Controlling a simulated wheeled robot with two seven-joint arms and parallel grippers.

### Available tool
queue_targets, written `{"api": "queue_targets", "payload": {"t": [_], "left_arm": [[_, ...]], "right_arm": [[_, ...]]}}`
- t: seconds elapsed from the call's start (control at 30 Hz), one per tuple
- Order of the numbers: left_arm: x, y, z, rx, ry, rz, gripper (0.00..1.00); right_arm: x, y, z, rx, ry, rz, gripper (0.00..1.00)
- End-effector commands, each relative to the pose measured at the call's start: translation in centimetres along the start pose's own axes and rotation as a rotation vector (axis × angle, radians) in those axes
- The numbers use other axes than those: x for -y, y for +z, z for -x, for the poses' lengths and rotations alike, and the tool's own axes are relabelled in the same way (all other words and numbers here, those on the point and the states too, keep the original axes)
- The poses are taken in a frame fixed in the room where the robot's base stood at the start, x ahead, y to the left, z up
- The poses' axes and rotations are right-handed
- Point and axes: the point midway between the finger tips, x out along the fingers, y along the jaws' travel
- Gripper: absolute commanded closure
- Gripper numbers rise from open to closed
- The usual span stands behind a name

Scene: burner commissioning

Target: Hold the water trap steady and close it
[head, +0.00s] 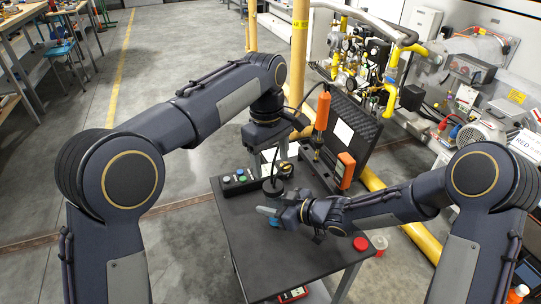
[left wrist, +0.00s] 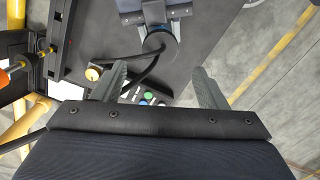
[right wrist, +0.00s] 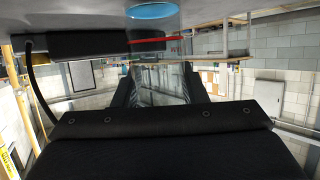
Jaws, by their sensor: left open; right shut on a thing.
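The water trap shows in the right wrist view as a clear body (right wrist: 160,78) with a red line between my right gripper's fingers (right wrist: 160,92). A blue round part (right wrist: 152,11) shows at the dark tabletop; blue (head: 274,222) also shows under my right gripper (head: 264,210) in the head view. That gripper is shut on the trap, low over the table, and hides much of it. My left gripper (left wrist: 162,85) is open and empty, pointing down above the table.
The button box (head: 238,181) stands at the table's left far side. An open black case (head: 345,125) and an upright orange-handled probe (head: 322,112) stand at the far right. The near tabletop (head: 270,262) is clear.

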Motion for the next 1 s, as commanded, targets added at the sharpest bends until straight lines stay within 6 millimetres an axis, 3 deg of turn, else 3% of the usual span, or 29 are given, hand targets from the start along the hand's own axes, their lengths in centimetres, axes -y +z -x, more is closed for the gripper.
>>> {"api": "queue_targets", "payload": {"t": [0.3,0.5,0.87,1.0], "left_arm": [[0.1,0.0,-4.8,0.001,-0.005,-0.001,0.34],[0.1,0.0,-6.9,0.001,-0.003,0.0,0.34],[0.1,0.0,-7.4,0.0,-0.001,-0.001,0.34],[0.1,0.0,-7.4,0.0,-0.001,-0.001,0.49]], "right_arm": [[0.0,-0.1,0.0,-0.001,0.0,0.0,1.0],[0.0,-0.1,0.0,-0.001,0.0,0.0,1.0],[0.0,-0.1,0.0,-0.001,0.0,0.0,1.0],[0.0,-0.1,0.0,-0.001,0.0,0.0,1.0]]}}
